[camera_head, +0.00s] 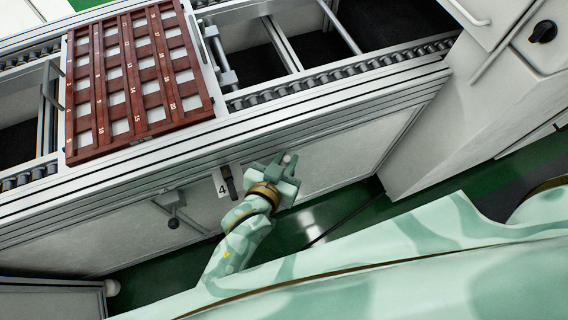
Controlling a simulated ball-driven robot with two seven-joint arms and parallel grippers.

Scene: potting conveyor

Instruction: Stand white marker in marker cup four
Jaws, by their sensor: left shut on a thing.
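My left gripper (283,163) is in front of the conveyor's side panel, a little below its rail. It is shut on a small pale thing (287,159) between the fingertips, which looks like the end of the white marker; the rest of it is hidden. A white plate with the number 4 (221,188) is on the conveyor's side, left of the gripper. A dark, narrow holder (230,183) beside the plate appears to be marker cup four. The gripper is right of this cup and apart from it. My right gripper is not in view.
A reddish-brown tray (144,135) with rows of pale square cells and numbers lies on the roller conveyor (330,75). A bracket with a dark knob (173,222) sticks out left of the cup. A white cabinet (470,110) stands at the right.

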